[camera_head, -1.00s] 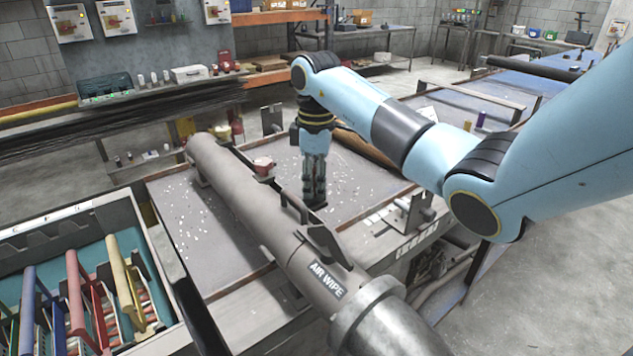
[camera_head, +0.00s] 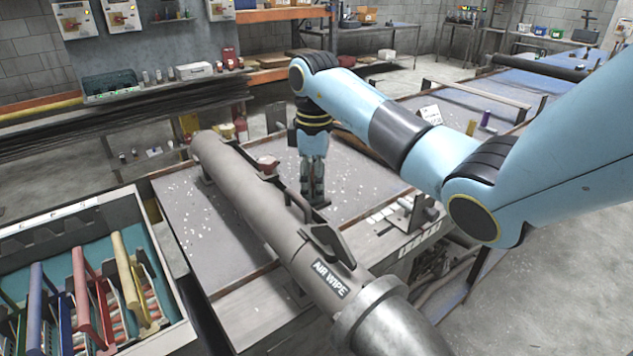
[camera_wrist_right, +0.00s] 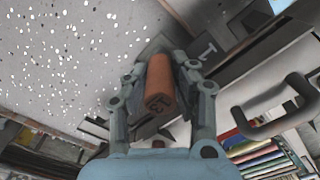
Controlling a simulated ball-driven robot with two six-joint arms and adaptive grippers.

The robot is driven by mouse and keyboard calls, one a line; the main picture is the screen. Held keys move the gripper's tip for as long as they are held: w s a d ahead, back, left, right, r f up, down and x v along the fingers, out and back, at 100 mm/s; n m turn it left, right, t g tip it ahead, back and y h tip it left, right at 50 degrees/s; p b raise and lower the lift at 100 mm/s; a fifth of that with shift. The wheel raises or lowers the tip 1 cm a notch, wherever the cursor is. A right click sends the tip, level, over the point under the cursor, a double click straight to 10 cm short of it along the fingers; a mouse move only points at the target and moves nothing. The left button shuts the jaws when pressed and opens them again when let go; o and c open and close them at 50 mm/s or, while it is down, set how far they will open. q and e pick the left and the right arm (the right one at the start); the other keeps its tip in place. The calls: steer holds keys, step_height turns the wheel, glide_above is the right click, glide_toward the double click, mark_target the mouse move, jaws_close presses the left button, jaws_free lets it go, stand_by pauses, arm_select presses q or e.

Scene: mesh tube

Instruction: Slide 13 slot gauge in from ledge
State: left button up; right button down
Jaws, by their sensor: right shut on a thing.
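An orange block marked 13, the 13 slot gauge (camera_wrist_right: 160,82), sits between the fingers of my right gripper (camera_wrist_right: 163,72) in the right wrist view. The fingers are shut on it, one on each side. In the head view my right gripper (camera_head: 314,192) points straight down just beyond the grey tube marked AIR WIPE (camera_head: 270,215); the gauge cannot be made out there. A speckled grey surface (camera_head: 355,170) lies under the gripper. I cannot tell whether the gauge touches it, nor which edge is the ledge. My left gripper is not in view.
The tube runs diagonally across the table, with a dark handle-like bracket (camera_head: 328,240) on its side. A crate (camera_head: 172,346) with several coloured-handled racks stands at the lower left.

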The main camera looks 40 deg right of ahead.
steer(key=shift+a, duration=0.75)
steer(key=c, duration=1)
jaws_free()
steer(key=shift+w+f, duration=0.1)
steer(key=shift+a, duration=0.1)
